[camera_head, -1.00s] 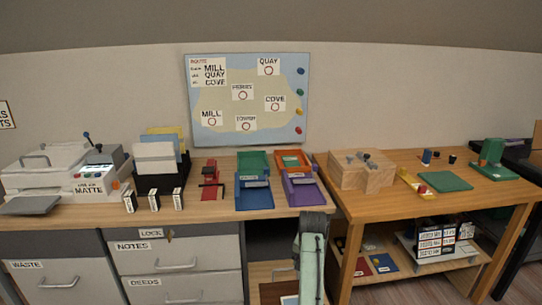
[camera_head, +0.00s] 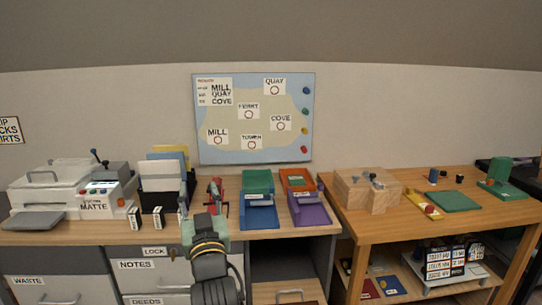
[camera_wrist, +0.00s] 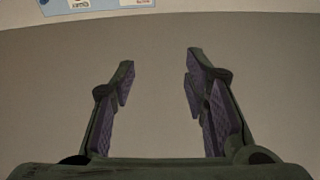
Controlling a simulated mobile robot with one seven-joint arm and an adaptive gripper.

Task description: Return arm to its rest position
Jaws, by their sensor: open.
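My arm (camera_head: 212,270) rises from the bottom of the head view, in front of the desk's front edge and drawers. It hides part of the red device (camera_head: 216,188) on the desk behind it. My gripper (camera_wrist: 160,68) shows in the wrist view with its two fingers wide apart. Nothing is between the fingers; only plain wall is behind them. The map board's edge (camera_wrist: 48,8) shows at the top of that view.
The desk (camera_head: 110,231) bears a white machine, a file holder (camera_head: 163,204), a blue tray (camera_head: 260,212) and a purple tray (camera_head: 309,212). A wooden table (camera_head: 400,228) at right bears a wooden block (camera_head: 352,193) and a green mat (camera_head: 454,201). Drawers stand below the desk.

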